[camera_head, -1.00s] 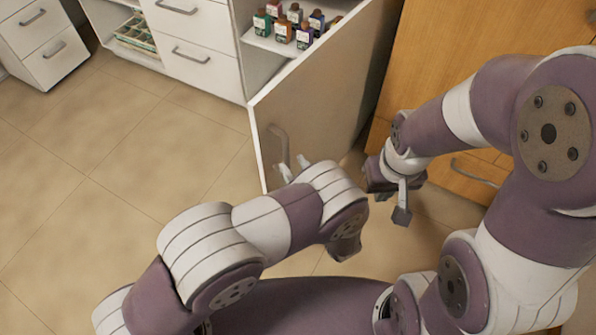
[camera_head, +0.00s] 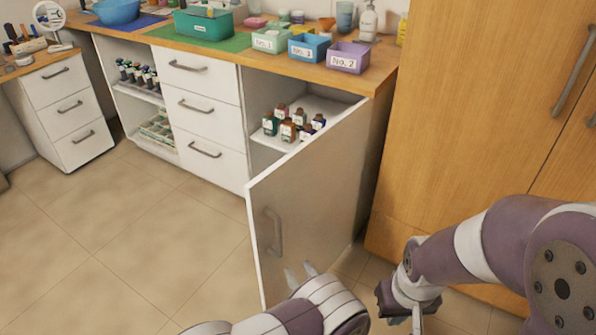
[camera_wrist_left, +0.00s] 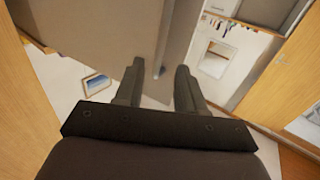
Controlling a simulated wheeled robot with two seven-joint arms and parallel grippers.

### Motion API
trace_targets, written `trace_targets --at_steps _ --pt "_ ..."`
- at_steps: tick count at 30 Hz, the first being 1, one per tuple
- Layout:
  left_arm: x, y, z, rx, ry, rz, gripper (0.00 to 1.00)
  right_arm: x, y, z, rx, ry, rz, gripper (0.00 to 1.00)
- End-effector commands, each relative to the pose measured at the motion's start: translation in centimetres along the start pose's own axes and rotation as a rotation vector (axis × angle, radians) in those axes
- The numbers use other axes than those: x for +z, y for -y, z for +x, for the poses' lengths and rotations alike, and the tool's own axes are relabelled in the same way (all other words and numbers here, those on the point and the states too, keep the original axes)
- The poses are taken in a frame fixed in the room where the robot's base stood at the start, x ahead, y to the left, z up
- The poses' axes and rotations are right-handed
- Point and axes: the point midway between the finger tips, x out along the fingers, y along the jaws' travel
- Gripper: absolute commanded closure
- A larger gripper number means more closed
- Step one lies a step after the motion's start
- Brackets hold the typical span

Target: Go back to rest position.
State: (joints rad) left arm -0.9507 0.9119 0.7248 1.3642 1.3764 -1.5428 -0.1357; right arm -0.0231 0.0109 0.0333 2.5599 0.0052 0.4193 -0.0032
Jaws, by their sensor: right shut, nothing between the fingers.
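My left gripper (camera_head: 300,271) is low in the head view, in front of the open white cabinet door (camera_head: 315,205) and below its grey handle (camera_head: 274,232). Its light fingertips are apart. In the left wrist view the two dark fingers (camera_wrist_left: 158,82) are spread with nothing held, and a door panel with a metal bar shows beyond them. My right gripper (camera_head: 418,318) points down at the bottom edge, right of the door. It is shut and empty, and its tips are cut off by the frame.
Small bottles (camera_head: 295,124) stand on the shelf behind the open door. The counter holds bins, including a purple one (camera_head: 348,57). A tall wooden cabinet (camera_head: 470,120) rises at right, close to my right arm. Tiled floor (camera_head: 130,235) is clear at left.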

Motion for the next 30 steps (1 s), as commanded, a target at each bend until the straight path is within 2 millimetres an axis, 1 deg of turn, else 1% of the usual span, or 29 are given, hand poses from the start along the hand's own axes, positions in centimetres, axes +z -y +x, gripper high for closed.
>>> trace_targets --at_steps 2,4,5,7,8,9,11,12,14,15,17,18,20,21,23,24,26,27,29,30 --pt "0.1 0.0 0.0 0.001 0.006 -0.003 0.61 0.0 0.0 0.0 0.0 0.0 0.0 1.0" --pt "1.2 -0.3 0.0 0.016 0.059 -0.009 0.61 0.0 0.0 0.0 0.0 0.0 0.0 1.0" --pt "2.2 -0.8 -0.1 0.04 0.105 -0.009 0.61 0.0 0.0 0.0 0.0 0.0 0.0 1.0" --pt "5.8 -1.7 -1.2 0.142 0.275 0.033 0.61 0.0 0.0 0.0 0.0 0.0 0.0 1.0" --pt "7.3 -2.2 -2.1 0.201 0.37 0.061 0.61 0.0 0.0 0.0 0.0 0.0 0.0 1.0" --pt "8.8 -3.1 -3.6 0.286 0.508 0.096 0.61 0.0 0.0 0.0 0.0 0.0 0.0 1.0" --pt "9.8 -3.5 -5.5 0.392 0.723 0.152 0.61 0.0 0.0 0.0 0.0 0.0 0.0 1.0" --pt "9.7 -3.1 -6.6 0.448 0.861 0.191 0.61 0.0 0.0 0.0 0.0 0.0 0.0 1.0" --pt "8.3 -1.3 -8.0 0.515 1.056 0.255 0.61 0.0 0.0 0.0 0.0 0.0 0.0 1.0" --pt "6.7 0.7 -8.8 0.549 1.176 0.304 0.61 0.0 0.0 0.0 0.0 0.0 0.0 1.0" --pt "3.6 4.7 -9.5 0.577 1.329 0.375 0.61 0.0 0.0 0.0 0.0 0.0 0.0 1.0" --pt "1.8 7.4 -9.9 0.582 1.403 0.417 0.61 0.0 0.0 0.0 0.0 0.0 0.0 1.0" --pt "-0.6 11.0 -10.1 0.578 1.477 0.464 0.61 0.0 0.0 0.0 0.0 0.0 0.0 1.0" --pt "-2.1 13.3 -10.2 0.568 1.512 0.487 0.61 0.0 0.0 0.0 0.0 0.0 0.0 1.0" --pt "-4.2 16.4 -10.2 0.547 1.545 0.507 0.61 0.0 0.0 0.0 0.0 0.0 0.0 1.0" --pt "-5.5 18.4 -10.1 0.528 1.555 0.511 0.61 0.0 0.0 0.0 0.0 0.0 0.0 1.0" --pt "-7.5 21.0 -9.5 0.491 1.539 0.492 0.61 0.0 0.0 0.0 0.0 0.0 0.0 1.0" --pt "-8.8 22.4 -8.7 0.458 1.5 0.452 0.61 0.0 0.0 0.0 0.0 0.0 0.0 1.0" --pt "-10.8 23.9 -6.8 0.394 1.432 0.358 0.61 0.0 0.0 0.0 0.0 0.0 0.0 1.0" --pt "-11.3 25.1 -5.9 0.344 1.418 0.306 0.61 0.0 0.0 0.0 0.0 0.0 0.0 1.0"
